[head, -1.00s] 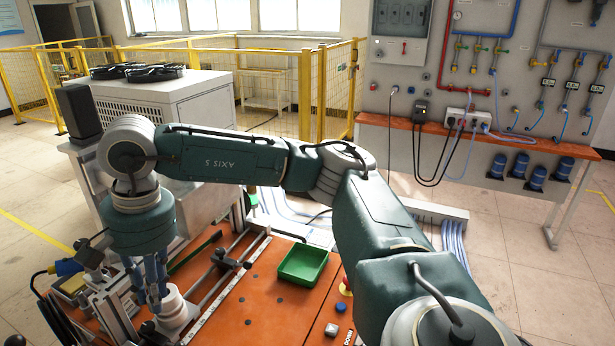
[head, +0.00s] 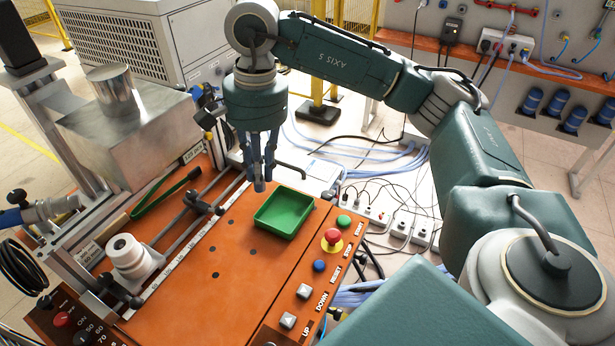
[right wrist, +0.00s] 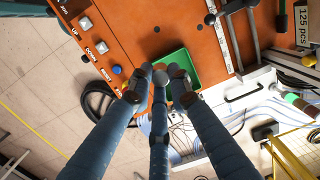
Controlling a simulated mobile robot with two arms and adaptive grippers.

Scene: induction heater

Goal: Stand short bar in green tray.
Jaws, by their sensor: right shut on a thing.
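The green tray (head: 284,213) lies flat on the orange tabletop, and its inside looks empty. My right gripper (head: 260,184) points down just behind the tray's left back corner in the head view. Its blue fingers are closed together on the short bar, which is mostly hidden between them and hard to tell from the fingers. In the right wrist view the fingertips (right wrist: 161,76) overlap the left part of the green tray (right wrist: 184,62). I cannot tell their exact height above it. My left gripper is not in view.
A white round fixture (head: 128,255) stands on the left rail. Right of the tray are a red emergency button (head: 332,238) and other push buttons. A metal box (head: 135,135) stands at back left. The orange top (head: 205,300) before the tray is clear.

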